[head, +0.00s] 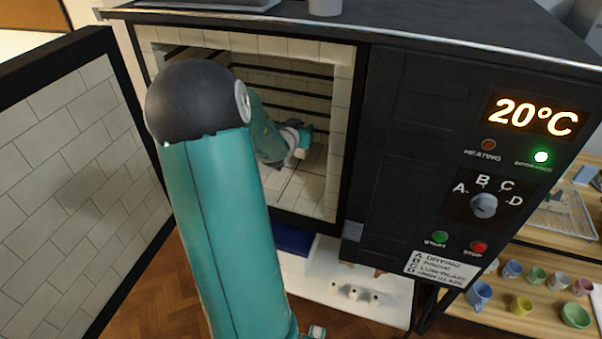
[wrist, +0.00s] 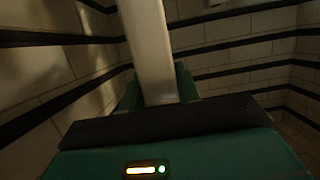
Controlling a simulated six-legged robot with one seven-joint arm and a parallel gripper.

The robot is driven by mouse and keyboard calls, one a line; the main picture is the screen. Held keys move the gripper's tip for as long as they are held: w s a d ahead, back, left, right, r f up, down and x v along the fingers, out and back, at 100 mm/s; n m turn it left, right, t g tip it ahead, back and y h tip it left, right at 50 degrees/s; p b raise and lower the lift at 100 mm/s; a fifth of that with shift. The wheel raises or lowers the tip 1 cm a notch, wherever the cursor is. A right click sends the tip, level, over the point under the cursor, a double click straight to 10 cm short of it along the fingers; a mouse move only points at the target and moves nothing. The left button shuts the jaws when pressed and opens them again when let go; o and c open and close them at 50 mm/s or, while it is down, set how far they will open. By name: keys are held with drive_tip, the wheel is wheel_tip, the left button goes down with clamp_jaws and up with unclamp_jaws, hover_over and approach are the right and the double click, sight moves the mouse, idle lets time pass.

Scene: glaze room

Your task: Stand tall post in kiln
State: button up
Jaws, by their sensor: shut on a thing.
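The kiln (head: 347,120) stands open, with its door (head: 75,160) swung out to the left. My arm reaches through the opening, and my gripper (head: 304,140) is inside the chamber, above the tiled kiln floor (head: 300,190). In the wrist view my gripper (wrist: 158,88) is shut on a tall pale post (wrist: 147,45). The post rises out of the top of that view, slightly tilted in the picture. Its lower end is hidden behind my gripper, so I cannot tell whether it touches the floor. In the head view the post is hardly distinguishable.
Dark grooves line the brick walls (wrist: 235,55) around my gripper. The control panel (head: 480,180) reads 20°C with a green light lit. A white surface (head: 380,310) with small pale pieces lies below the kiln. Shelves (head: 500,315) with several cups and bowls stand at the right.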

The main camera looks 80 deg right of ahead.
sight(300, 155)
drive_tip(key=f, duration=0.6)
drive_tip(key=shift+s+a, duration=0.1)
drive_tip(key=shift+a, duration=0.3)
drive_tip(key=shift+f, duration=1.8)
drive_tip(key=shift+d+f, duration=0.1)
drive_tip(key=shift+f, duration=0.1)
drive_tip(key=o, duration=1.1)
drive_tip(key=shift+r, duration=0.25)
drive_tip(key=v, duration=1.2)
